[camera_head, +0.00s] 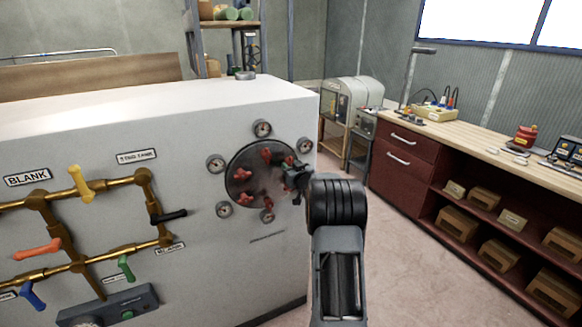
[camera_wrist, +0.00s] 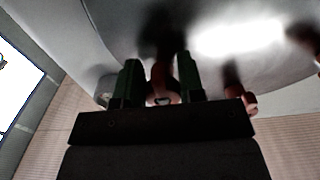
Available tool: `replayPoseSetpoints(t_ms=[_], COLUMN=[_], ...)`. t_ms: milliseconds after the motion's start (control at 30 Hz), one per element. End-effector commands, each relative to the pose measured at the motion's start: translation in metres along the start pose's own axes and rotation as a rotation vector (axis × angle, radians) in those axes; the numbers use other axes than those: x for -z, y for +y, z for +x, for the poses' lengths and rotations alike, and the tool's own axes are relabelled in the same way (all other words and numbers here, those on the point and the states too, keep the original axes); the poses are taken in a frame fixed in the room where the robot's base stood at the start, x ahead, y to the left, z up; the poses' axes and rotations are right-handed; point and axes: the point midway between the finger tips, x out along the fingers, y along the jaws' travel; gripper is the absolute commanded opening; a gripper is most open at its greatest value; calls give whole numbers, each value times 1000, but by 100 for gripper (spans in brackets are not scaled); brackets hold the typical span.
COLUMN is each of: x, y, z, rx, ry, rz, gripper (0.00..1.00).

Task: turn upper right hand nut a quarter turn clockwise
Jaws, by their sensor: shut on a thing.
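A round dark metal plate (camera_head: 262,180) with several red nuts sits on the white panel in the head view. A top nut (camera_head: 266,153) and a left nut (camera_head: 242,174) stand clear of my gripper. My gripper (camera_head: 290,172) is at the plate's right side, beside the upper right hand nut (camera_head: 288,159), which it partly hides. In the wrist view, my gripper's green fingers (camera_wrist: 161,84) are shut on this reddish nut (camera_wrist: 162,82). Another nut (camera_wrist: 238,88) shows just right of the fingers. The nut's turn angle cannot be told.
Small round gauges (camera_head: 262,128) ring the plate, one (camera_head: 305,146) close above my gripper. Brass pipes with coloured valve handles (camera_head: 82,184) are on the left of the panel. A wooden workbench (camera_head: 470,145) stands right, with clear floor between.

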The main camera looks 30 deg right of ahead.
Motion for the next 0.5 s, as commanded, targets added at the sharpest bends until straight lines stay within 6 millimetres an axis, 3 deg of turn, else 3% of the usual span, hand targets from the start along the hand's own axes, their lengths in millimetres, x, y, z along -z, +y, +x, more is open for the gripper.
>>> replayPoseSetpoints(t_ms=[500], x=[-1], y=[-2], z=[0], rx=[0], ry=[-2], rz=[100], gripper=[12])
